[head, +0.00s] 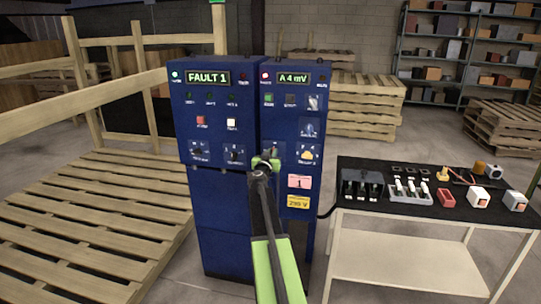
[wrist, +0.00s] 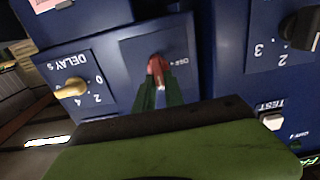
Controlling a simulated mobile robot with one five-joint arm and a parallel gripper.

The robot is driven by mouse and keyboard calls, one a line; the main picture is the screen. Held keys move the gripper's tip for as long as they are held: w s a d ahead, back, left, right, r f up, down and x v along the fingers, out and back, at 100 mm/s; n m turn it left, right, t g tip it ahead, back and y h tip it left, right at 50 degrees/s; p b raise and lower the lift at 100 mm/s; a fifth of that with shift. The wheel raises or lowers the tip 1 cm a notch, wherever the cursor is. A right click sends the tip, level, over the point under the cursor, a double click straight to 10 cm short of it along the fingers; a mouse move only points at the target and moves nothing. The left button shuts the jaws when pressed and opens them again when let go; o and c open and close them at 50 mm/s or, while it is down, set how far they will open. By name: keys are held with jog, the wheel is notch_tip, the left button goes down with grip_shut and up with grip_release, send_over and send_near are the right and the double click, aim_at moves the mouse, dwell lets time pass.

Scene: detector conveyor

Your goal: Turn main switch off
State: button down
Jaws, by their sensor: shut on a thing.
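The switch with a red lever (wrist: 156,65) sits on a square blue plate in the wrist view, which shows the panel upside down. A small label beside it is too blurred to read surely. My gripper (wrist: 159,88) has its green fingers shut on this lever. In the head view my gripper (head: 266,161) is at the lower left of the right-hand blue cabinet (head: 291,120), and hides most of the switch. The yellow DELAY knob (head: 307,155) is just to its right; it also shows in the wrist view (wrist: 72,88).
The left-hand cabinet (head: 212,145) reads FAULT 1 and carries knobs and buttons. A white TEST button (wrist: 272,120) and a black knob (wrist: 303,28) are near my gripper. A bench (head: 400,222) with small parts stands right. Pallets (head: 90,215) lie left.

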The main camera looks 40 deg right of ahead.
jog(key=shift+w+d+n, duration=0.1)
jog(key=shift+d+n, duration=0.15)
jog(key=shift+n, duration=0.05)
jog(key=n, duration=0.5)
jog(key=f+n, duration=0.1)
jog(key=n, duration=0.5)
jog(key=n+b, duration=0.1)
jog(key=n, duration=0.4)
jog(key=shift+w+a+f+n, duration=0.15)
jog(key=shift+w+n, duration=0.2)
jog(key=shift+n, duration=0.35)
jog(key=c, duration=1.4)
grip_release()
jog(key=shift+c, duration=0.2)
jog(key=shift+w, duration=0.1)
